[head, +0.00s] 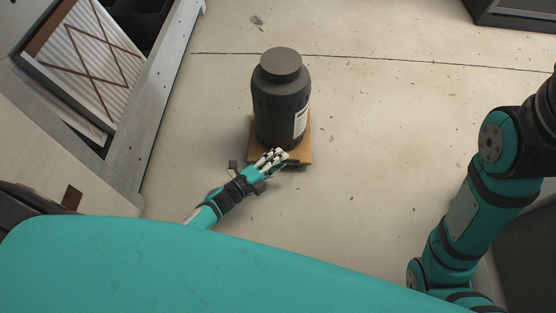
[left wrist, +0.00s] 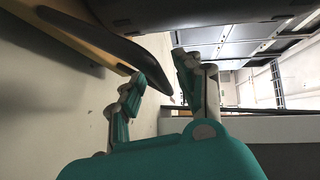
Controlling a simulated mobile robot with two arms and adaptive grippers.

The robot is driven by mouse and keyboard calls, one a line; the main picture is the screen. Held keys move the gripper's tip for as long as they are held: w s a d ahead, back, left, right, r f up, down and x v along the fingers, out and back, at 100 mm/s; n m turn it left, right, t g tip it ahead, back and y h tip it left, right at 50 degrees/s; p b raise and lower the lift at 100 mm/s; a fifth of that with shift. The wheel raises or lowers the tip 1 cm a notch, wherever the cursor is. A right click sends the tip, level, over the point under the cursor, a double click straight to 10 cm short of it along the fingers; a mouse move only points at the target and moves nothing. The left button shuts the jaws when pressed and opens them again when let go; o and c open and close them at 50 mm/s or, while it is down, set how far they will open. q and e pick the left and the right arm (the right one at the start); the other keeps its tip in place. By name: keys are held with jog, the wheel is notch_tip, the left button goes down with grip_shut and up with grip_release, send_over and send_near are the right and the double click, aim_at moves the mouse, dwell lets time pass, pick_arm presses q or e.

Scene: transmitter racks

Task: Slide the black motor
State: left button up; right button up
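The black motor (head: 280,105), a dark cylinder with a narrower cap and a white label, stands upright on a wooden board (head: 299,152) on the floor. In the left wrist view its dark underside (left wrist: 200,12) fills the top. My left gripper (head: 272,158) is low at the board's near edge, in front of the motor. In the left wrist view its fingers (left wrist: 163,78) are apart, with a curved dark handle-like piece (left wrist: 100,40) at the board's edge reaching toward the gap. Contact cannot be told. My right gripper is out of view.
A pale frame (head: 160,100) with a pleated filter panel (head: 85,68) stands at the left. A dark cabinet (head: 515,14) is at the top right. The floor (head: 390,120) right of and behind the motor is clear.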

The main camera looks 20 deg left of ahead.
pick_arm(q)
jog(key=shift+s+r, duration=0.1)
jog(key=v, duration=1.2)
